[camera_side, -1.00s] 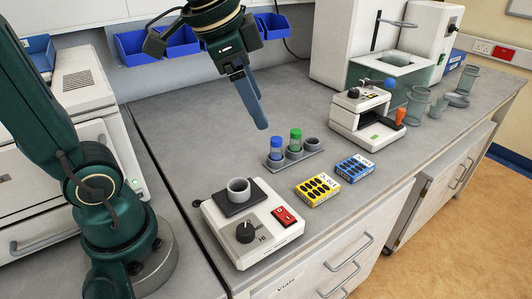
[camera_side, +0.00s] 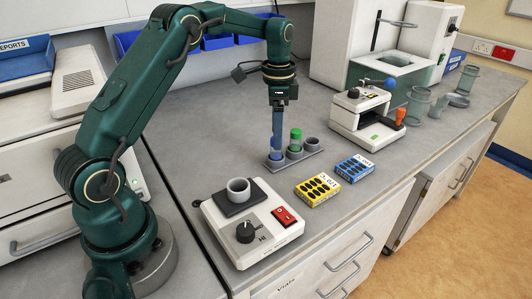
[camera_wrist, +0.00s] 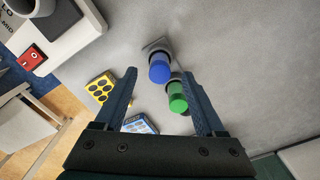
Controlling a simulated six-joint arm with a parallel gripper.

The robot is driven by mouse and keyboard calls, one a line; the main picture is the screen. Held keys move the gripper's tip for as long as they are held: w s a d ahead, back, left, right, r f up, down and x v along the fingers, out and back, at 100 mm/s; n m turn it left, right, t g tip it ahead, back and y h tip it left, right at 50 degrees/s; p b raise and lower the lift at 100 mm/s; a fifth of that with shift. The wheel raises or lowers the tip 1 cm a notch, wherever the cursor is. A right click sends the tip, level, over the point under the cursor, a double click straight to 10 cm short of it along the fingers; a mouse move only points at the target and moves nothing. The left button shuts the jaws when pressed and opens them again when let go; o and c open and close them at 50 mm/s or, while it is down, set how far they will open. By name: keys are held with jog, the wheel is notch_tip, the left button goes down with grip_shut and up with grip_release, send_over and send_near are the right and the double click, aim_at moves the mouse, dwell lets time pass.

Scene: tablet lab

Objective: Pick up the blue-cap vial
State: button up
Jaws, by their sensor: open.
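The blue-cap vial (camera_wrist: 160,68) stands upright in the left end of a grey rack (camera_side: 314,147). In the side view my gripper (camera_side: 277,152) points straight down at the blue-cap vial and largely hides it. In the wrist view my gripper (camera_wrist: 160,80) is open, its two fingers apart, with the blue cap seen between and just beyond the tips. The green-cap vial (camera_side: 295,138) stands in the middle of the rack. It also shows in the wrist view (camera_wrist: 177,98), close to the right finger. I cannot tell whether a finger touches either vial.
An empty rack hole (camera_side: 311,142) is at the right. Yellow (camera_side: 317,189) and blue (camera_side: 355,167) blister boxes lie in front. A hotplate with a red switch (camera_side: 284,216) is nearer. A white press device (camera_side: 366,115) stands to the right. The bench left of the rack is clear.

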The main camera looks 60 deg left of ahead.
aim_at(276, 152)
jog(key=shift+f, duration=2.1)
grip_shut()
jog(key=shift+r, duration=0.1)
